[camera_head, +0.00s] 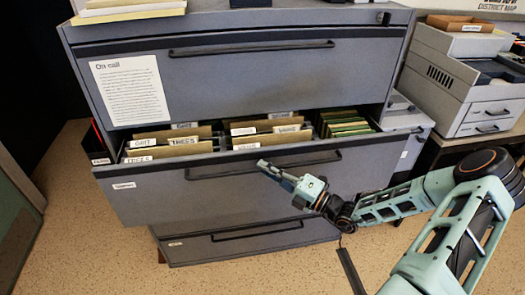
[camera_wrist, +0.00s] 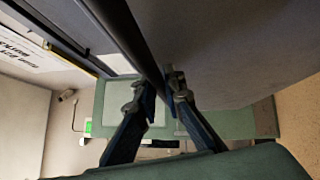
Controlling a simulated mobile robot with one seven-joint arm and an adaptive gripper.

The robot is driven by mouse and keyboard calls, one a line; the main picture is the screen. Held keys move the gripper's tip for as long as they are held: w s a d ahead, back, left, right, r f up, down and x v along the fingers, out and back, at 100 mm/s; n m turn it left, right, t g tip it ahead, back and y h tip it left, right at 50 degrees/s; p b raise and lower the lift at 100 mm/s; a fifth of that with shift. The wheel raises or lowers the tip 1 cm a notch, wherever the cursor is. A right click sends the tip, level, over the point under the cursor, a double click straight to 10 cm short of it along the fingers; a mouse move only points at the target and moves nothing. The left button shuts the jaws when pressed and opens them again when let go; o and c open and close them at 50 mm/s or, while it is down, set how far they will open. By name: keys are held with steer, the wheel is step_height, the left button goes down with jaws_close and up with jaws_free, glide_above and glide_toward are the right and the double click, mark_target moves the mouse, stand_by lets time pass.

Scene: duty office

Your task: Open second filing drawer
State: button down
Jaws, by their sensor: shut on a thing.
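The grey filing cabinet (camera_head: 350,15) has its second drawer (camera_head: 180,203) pulled well out, with tan and green labelled folders (camera_head: 258,127) showing inside. The drawer's dark bar handle (camera_head: 315,158) runs along the upper part of its front. My gripper (camera_head: 263,164) is at the middle of this handle, shut on it. In the wrist view the handle (camera_wrist: 128,38) runs down between the two fingers of my gripper (camera_wrist: 161,84). The fingers hide part of the bar.
The top drawer (camera_head: 250,75) is shut and carries a paper sheet headed "On call" (camera_head: 130,90). The lower drawer (camera_head: 250,240) looks shut beneath the open one. A grey printer (camera_head: 465,85) stands at the right. Speckled floor (camera_head: 90,250) is clear in front.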

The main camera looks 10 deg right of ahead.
steer(key=s+p, duration=0.4)
steer(key=s, duration=1.5)
steer(key=shift+s, duration=0.35)
steer(key=c, duration=2)
jaws_free()
steer(key=v, duration=1.2)
